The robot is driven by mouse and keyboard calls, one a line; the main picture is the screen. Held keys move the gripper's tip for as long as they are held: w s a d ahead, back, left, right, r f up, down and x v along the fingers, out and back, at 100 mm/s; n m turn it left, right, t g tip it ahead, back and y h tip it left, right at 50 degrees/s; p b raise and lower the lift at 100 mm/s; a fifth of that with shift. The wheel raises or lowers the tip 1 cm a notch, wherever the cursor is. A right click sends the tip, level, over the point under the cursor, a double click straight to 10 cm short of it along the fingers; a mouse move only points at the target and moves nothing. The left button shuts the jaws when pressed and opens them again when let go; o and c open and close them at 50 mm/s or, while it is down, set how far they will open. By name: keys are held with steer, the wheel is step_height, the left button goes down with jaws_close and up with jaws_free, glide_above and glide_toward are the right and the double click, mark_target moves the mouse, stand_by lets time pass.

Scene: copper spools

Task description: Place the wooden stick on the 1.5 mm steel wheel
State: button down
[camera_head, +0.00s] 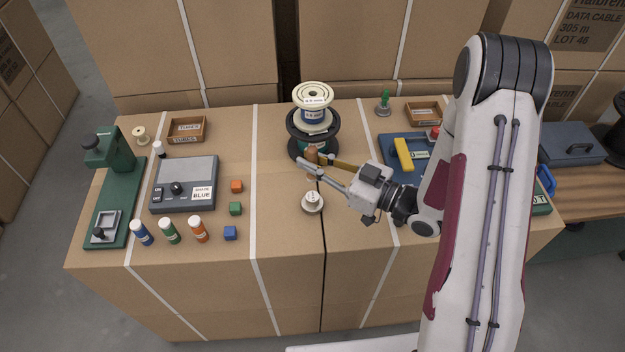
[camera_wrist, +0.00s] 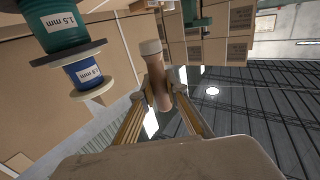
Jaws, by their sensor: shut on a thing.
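The wooden stick (camera_head: 312,154), brown with a paler end, is between the fingers of my gripper (camera_head: 312,160). In the wrist view the stick (camera_wrist: 159,86) shows clearly, gripped by both fingers (camera_wrist: 160,95). It is held above the boxes, in front of the spool stack. The 1.5 mm wheel (camera_wrist: 62,22) is a green spool with dark flanges, its label readable in the wrist view. In the head view its dark flange (camera_head: 302,122) shows at the bottom of the stack. A blue-cored spool with pale flanges (camera_head: 313,95) sits on top of it; my gripper partly hides the stack's base.
A small white spool (camera_head: 312,202) stands below my gripper. Coloured cubes (camera_head: 236,208), capped bottles (camera_head: 170,231) and a grey control box (camera_head: 184,184) are on the left. A blue device with a yellow bar (camera_head: 403,154) is close on the right. Box top between cubes and stack is clear.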

mark_target(314, 181)
steer(key=shift+f, duration=1.25)
steer(key=shift+f, duration=0.15)
steer(key=shift+f, duration=1.95)
steer(key=shift+f, duration=0.15)
steer(key=c, duration=2)
jaws_free()
steer(key=shift+s+d, duration=0.1)
steer(key=shift+d, duration=0.05)
steer(key=shift+v, duration=5.85)
